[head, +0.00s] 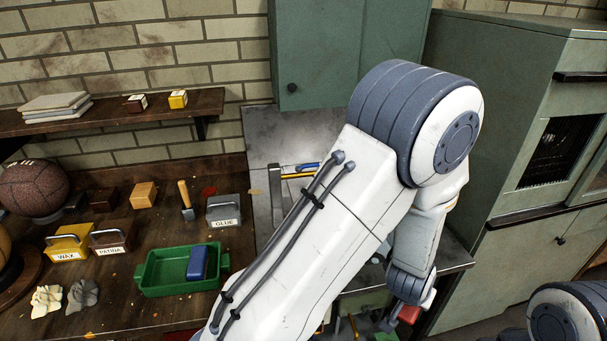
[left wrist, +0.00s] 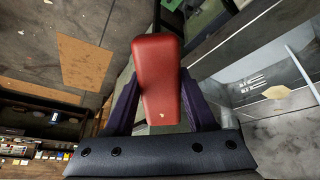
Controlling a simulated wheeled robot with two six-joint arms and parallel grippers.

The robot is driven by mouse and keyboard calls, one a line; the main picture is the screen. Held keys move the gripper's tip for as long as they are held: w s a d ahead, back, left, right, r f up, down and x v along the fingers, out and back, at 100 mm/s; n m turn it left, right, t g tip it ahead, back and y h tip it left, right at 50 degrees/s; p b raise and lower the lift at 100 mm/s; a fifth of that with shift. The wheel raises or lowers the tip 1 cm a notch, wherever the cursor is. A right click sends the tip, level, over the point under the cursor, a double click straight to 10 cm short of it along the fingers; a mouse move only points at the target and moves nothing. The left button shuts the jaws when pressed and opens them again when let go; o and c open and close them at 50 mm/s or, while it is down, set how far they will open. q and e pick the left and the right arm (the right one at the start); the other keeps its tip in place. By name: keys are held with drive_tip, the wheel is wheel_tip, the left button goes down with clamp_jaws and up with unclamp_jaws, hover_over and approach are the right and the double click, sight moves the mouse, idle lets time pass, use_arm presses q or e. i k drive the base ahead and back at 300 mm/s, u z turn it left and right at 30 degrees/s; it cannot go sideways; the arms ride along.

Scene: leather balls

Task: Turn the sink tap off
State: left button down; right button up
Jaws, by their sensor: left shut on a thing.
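My left arm crosses the middle of the head view and bends down to the right. Its gripper (head: 396,318) is low at the front edge of the metal counter (head: 292,140), partly hidden. In the left wrist view, the gripper (left wrist: 161,96) is shut on a red block (left wrist: 160,65), with a dark finger on each side. The red block also shows as a small patch in the head view (head: 409,313). My right gripper is out of view.
A wooden bench at left holds a green tray (head: 160,288) with a blue object (head: 197,263), a grey glue box (head: 223,211), a yellow wax box (head: 67,243) and a ball (head: 34,188). Green cabinets (head: 510,100) stand close on the right.

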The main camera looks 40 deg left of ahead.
sight(298, 169)
drive_tip(key=k, duration=0.7)
drive_tip(key=z, duration=1.15)
drive_tip(key=i, duration=0.75)
drive_tip(key=u, duration=2.7)
drive_tip(key=i, duration=1)
